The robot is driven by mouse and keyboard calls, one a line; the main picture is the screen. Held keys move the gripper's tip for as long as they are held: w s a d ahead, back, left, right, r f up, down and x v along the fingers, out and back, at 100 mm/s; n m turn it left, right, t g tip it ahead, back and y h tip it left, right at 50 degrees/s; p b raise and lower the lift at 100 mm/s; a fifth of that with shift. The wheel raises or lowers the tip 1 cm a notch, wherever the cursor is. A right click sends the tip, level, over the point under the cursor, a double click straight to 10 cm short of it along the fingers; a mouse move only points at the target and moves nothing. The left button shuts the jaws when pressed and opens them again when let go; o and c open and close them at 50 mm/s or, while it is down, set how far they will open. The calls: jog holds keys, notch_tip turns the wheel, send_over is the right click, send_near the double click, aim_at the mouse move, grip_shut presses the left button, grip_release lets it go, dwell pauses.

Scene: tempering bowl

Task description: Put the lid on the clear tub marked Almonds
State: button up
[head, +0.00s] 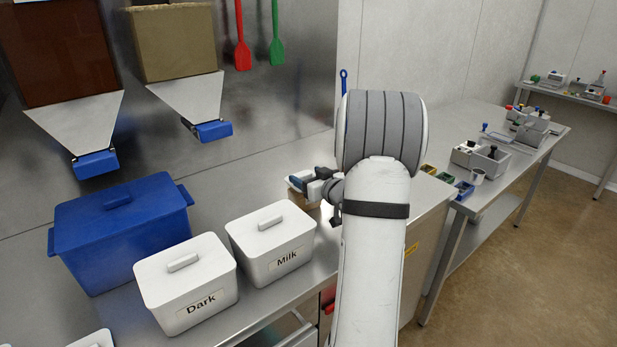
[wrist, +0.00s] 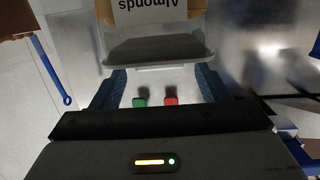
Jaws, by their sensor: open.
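White lidded tubs marked Milk (head: 270,245) and Dark (head: 187,285) and a blue lidded bin (head: 120,235) stand left of my arm. Dispensers with blue spouts (head: 212,131) hang above. Red (head: 242,55) and green (head: 277,50) scrapers hang on the wall. A side table (head: 520,165) holds boxes.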

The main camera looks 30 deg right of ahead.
jog(key=shift+r+p, duration=0.55)
jog(key=shift+r, duration=0.05)
jog(key=shift+s+d+r, duration=0.15)
jog(key=shift+s, duration=0.2)
jog(key=s+r, duration=0.1)
jog(key=s, duration=1)
jog(key=shift+r+b, duration=0.25)
jog(key=shift+b, duration=0.15)
jog(key=shift+s, duration=0.2)
